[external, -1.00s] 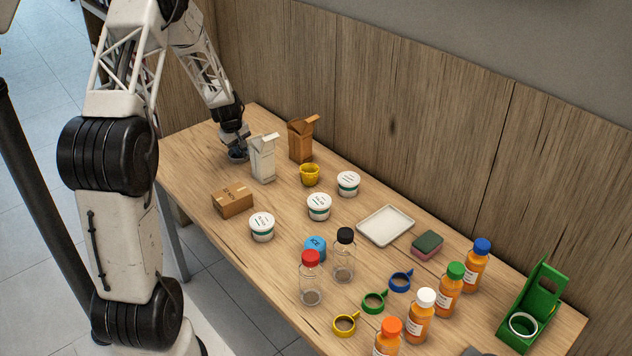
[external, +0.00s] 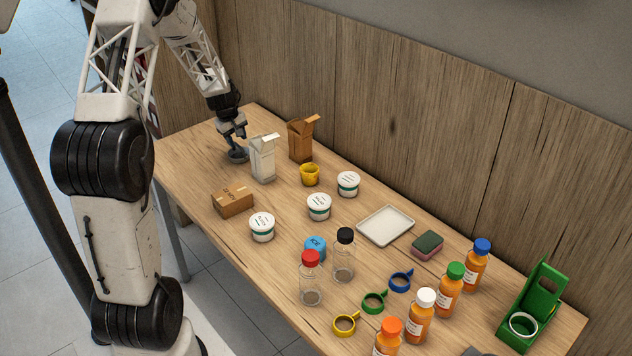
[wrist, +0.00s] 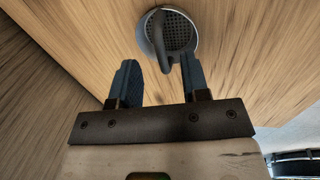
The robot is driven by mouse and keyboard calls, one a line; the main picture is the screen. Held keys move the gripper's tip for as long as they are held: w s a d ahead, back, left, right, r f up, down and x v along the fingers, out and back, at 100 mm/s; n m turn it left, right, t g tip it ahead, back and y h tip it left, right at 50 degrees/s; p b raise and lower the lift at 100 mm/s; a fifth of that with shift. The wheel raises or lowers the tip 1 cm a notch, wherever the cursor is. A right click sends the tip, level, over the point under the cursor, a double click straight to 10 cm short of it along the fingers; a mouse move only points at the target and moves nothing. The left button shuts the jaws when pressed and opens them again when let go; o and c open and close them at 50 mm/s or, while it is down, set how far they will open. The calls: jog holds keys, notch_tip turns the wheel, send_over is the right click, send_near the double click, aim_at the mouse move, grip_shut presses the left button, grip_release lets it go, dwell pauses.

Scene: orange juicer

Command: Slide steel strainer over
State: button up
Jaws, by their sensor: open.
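The steel strainer (wrist: 177,33) is a round grey cup with a perforated mesh bottom and a dark curved handle, on the table near its far left corner. It also shows in the external view (external: 237,156), just below my gripper. My gripper (wrist: 158,75) is open and empty, with its two blue-padded fingers apart. In the wrist view the strainer lies beyond the fingertips, and its handle reaches down toward the gap between them. The gripper also shows in the external view (external: 235,137), above the strainer; I cannot tell whether it touches it.
A white carton (external: 263,160) stands close to the right of the strainer, with a brown carton (external: 301,140) behind it. A cardboard box (external: 233,201) and a yellow cup (external: 310,175) are nearby. The wooden wall (external: 400,130) runs along the back. The table left of the strainer is bare.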

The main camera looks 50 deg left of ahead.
jog(key=shift+s+r, duration=0.15)
jog(key=shift+r, duration=0.6)
jog(key=shift+s+r, duration=0.15)
jog(key=shift+r, duration=0.6)
jog(key=s+d+r+m, duration=0.1)
jog(key=d+r+m, duration=0.2)
jog(key=d+r, duration=0.55)
jog(key=s+d+r+m, duration=0.15)
jog(key=d+r, duration=0.35)
jog(key=d, duration=0.7)
jog(key=s+d+r+m, duration=0.1)
jog(key=d+r+m, duration=0.4)
jog(key=d, duration=0.5)
jog(key=s+d+r+m, duration=0.3)
jog(key=s+d+m, duration=0.1)
jog(key=s+d, duration=0.7)
jog(key=s+d+r+m, duration=0.4)
jog(key=s+d, duration=0.7)
jog(key=s, duration=0.1)
jog(key=shift+s+r, duration=0.2)
jog(key=shift+r, duration=0.05)
